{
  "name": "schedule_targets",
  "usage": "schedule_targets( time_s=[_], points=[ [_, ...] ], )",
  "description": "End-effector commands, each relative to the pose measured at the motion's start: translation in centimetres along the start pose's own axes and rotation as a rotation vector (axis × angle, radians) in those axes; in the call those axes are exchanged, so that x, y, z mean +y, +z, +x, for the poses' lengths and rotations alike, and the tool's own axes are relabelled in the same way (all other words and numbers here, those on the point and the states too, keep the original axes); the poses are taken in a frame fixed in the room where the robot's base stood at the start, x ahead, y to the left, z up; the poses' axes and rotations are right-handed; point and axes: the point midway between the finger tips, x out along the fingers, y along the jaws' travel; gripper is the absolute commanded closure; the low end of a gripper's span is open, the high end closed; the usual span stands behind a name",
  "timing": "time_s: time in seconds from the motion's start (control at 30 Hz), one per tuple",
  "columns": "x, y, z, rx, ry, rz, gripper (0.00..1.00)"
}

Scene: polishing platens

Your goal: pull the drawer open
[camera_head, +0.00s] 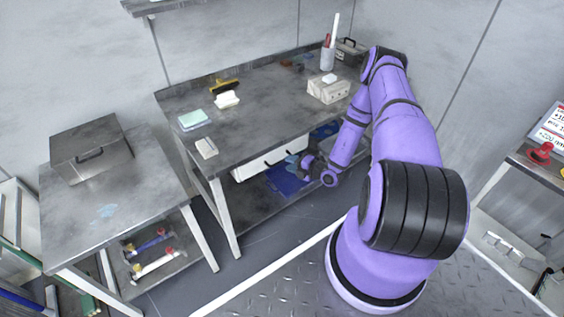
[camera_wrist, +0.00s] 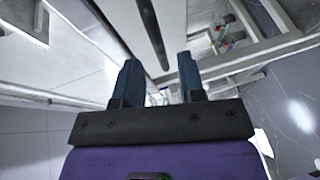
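The drawer (camera_head: 262,164) has a white front and sits under the top of the middle workbench in the head view. My arm's end and gripper (camera_head: 306,165) are low in front of the bench, by the right part of the drawer; the fingers are too small to make out there. In the wrist view my gripper (camera_wrist: 157,63) shows two dark fingers apart, with nothing clearly held between them. A long dark bar (camera_wrist: 150,30), perhaps the drawer's handle, runs over a pale surface beyond the fingertips, its near end in line with the gap. I cannot tell whether it touches them.
The workbench (camera_head: 250,117) carries a white block (camera_head: 328,90), a sponge-like green pad (camera_head: 194,120) and small items. Its lower shelf holds a blue bin (camera_head: 286,180). Open floor lies in front.

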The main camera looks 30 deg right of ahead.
Motion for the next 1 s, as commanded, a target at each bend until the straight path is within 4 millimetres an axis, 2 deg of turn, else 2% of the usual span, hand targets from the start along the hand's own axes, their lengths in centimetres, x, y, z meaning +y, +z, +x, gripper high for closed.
schedule_targets(
  time_s=[0.1, 0.3, 0.67, 0.7, 0.83, 0.87, 1.0],
  points=[
    [0.0, -0.1, 2.0, 0.002, 0.001, -0.001, 0.63],
    [0.0, -0.1, 4.0, 0.001, 0.0, 0.0, 0.63],
    [0.0, 0.0, 4.5, 0.0, 0.0, 0.0, 0.63],
    [0.0, 0.0, 4.5, 0.0, 0.0, 0.0, 0.66],
    [0.0, 0.0, 4.5, 0.0, 0.0, 0.0, 0.96],
    [0.0, 0.0, 4.5, 0.0, 0.0, 0.0, 1.0],
    [0.0, 0.0, 4.5, 0.0, 0.0, 0.0, 1.0]
  ],
)
